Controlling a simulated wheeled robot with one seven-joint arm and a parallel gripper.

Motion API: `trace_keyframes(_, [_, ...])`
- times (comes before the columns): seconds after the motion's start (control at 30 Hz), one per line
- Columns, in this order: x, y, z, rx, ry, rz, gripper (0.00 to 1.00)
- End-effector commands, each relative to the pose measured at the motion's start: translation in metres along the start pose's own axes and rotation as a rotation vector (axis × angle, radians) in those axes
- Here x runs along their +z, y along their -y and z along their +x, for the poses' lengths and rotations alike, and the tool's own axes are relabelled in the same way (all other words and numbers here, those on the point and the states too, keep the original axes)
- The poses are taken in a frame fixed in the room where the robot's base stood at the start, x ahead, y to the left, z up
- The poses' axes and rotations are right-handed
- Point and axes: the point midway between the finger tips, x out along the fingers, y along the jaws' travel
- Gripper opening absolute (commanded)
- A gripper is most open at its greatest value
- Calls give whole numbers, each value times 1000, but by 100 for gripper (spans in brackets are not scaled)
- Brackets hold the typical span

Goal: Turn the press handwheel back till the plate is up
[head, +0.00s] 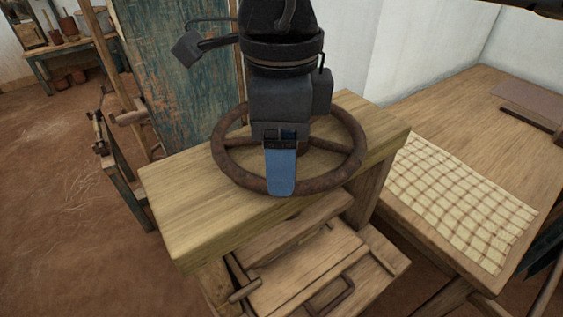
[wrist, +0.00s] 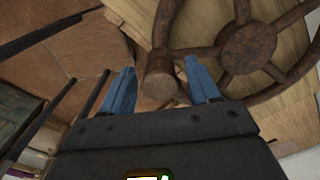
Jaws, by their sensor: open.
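The rusty brown handwheel (head: 318,184) lies flat above the wooden top beam (head: 195,215) of the press. In the wrist view its hub and spokes (wrist: 248,48) show at the upper right. My gripper (head: 281,185) points down over the near part of the rim. In the wrist view its two blue fingers (wrist: 160,78) are open, with a brown rounded part of the wheel (wrist: 158,80) between them. I cannot tell whether either finger touches it. Wooden boards (head: 290,238) show below the beam; the beam partly hides them, and the plate's height cannot be told.
A wooden table (head: 455,120) with a checked cloth (head: 465,195) stands close on the right. A worn blue-green panel (head: 180,70) stands behind on the left. A low board with a dark handle (head: 330,295) sticks out in front.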

Motion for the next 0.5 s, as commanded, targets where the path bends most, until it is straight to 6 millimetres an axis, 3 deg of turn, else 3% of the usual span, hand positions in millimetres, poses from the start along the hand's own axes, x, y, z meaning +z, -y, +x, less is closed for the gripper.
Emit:
trace_keyframes(0.2, [0, 0, 24, 2, -1, 0, 61])
trace_keyframes(0.5, [0, 0, 31, -1, 0, 0, 61])
